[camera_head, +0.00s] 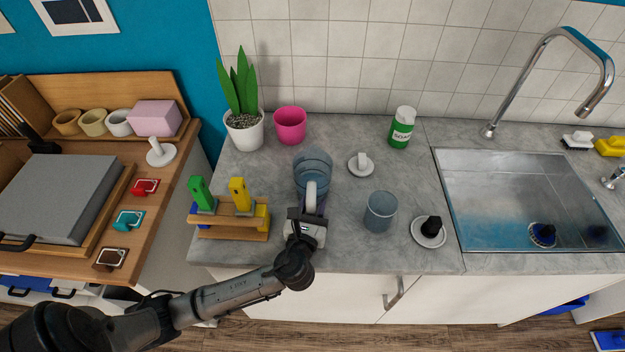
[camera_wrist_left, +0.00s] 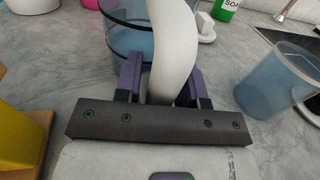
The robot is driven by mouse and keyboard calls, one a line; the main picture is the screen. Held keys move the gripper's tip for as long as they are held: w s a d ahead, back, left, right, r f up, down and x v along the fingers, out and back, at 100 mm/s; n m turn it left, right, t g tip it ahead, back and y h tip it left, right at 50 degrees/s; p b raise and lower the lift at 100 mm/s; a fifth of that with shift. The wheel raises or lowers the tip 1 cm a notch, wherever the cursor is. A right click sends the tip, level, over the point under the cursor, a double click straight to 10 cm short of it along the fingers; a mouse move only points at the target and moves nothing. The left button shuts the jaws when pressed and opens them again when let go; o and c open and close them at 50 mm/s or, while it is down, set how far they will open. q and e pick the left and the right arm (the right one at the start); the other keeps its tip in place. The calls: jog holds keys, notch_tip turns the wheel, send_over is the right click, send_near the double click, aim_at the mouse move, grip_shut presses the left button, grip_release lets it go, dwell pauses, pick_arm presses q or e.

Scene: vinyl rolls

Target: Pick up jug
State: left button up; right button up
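The jug (camera_head: 313,160) is a clear blue vessel with a thick white handle (camera_head: 311,194), standing upright on the grey counter. The handle faces the counter's front edge. My left gripper (camera_head: 308,208) is at this handle. In the left wrist view the white handle (camera_wrist_left: 172,45) passes between the two purple-grey fingers of the gripper (camera_wrist_left: 165,82). A narrow gap shows at the left finger, so the fingers look open around the handle. The jug's blue body (camera_wrist_left: 125,38) is just beyond, partly hidden by the handle. My right gripper is not in view.
A blue cup (camera_head: 380,212) stands right of the jug, near a saucer with a black knob (camera_head: 430,230). A wooden rack with green and yellow pieces (camera_head: 230,222) is close on the left. A pink pot (camera_head: 290,125) and green soap bottle (camera_head: 401,130) stand behind. The sink (camera_head: 520,195) is right.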

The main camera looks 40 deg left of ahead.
pick_arm(q)
grip_shut()
jog(key=shift+r, duration=0.15)
